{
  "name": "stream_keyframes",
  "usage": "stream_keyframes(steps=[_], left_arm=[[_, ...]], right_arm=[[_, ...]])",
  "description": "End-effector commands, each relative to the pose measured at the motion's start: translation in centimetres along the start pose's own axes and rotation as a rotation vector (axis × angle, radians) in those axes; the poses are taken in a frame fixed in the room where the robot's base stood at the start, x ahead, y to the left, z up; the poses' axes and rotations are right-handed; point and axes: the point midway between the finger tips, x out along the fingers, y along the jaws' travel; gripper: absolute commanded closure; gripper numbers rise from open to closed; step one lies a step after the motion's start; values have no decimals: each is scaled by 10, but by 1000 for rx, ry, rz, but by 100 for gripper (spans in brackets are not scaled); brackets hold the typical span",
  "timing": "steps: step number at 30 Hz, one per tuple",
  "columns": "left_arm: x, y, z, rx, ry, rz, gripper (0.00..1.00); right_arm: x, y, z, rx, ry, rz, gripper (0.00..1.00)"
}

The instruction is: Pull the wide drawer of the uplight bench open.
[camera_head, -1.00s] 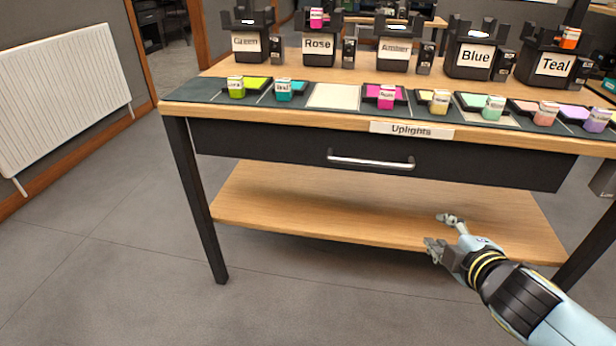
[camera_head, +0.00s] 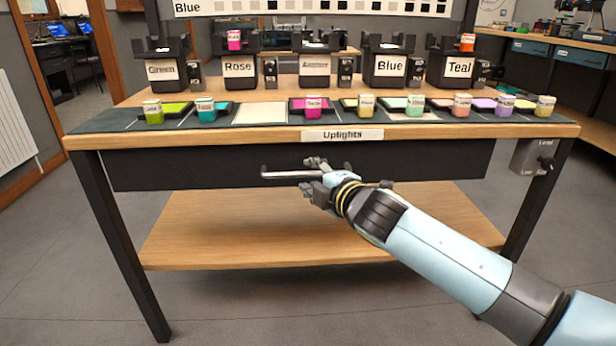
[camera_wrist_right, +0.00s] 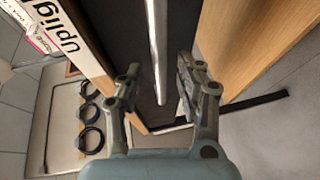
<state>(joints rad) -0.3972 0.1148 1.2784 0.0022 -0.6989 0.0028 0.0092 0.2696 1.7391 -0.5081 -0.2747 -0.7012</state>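The wide drawer (camera_head: 200,166) is a dark front under the wooden top of the uplight bench (camera_head: 230,134), below the "Uplights" label (camera_head: 342,135). It looks closed. Its silver bar handle (camera_head: 284,174) shows on the left; its right part is hidden by my right gripper (camera_head: 310,176). In the right wrist view the handle (camera_wrist_right: 156,45) runs between the two spread fingers of my right gripper (camera_wrist_right: 160,82), with a gap on each side. That gripper is open, and I cannot see it touching the bar. My left gripper is not in view.
Colored blocks and labelled holders, such as the Rose one (camera_head: 239,68), stand on the bench top. A lower wooden shelf (camera_head: 220,230) lies beneath the drawer. A grey control box (camera_head: 533,158) hangs at the right end. The floor in front is free.

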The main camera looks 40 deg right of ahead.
Motion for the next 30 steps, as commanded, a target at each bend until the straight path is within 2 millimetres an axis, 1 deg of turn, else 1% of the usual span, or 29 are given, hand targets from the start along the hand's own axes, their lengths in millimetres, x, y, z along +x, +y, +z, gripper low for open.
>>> stream_keyframes(steps=[1,3,6,14,15,23,30], left_arm=[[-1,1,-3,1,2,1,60],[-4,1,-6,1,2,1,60],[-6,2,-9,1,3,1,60],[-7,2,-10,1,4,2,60],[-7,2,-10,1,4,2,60],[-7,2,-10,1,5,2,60],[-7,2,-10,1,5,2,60]], right_arm=[[8,-2,0,1,-1,0,64],[15,-2,0,0,-1,-1,64],[21,-1,0,1,0,0,64],[22,0,0,0,0,-1,64],[22,0,0,0,0,-1,65],[22,0,0,0,0,-1,99],[22,0,0,0,0,0,100]])
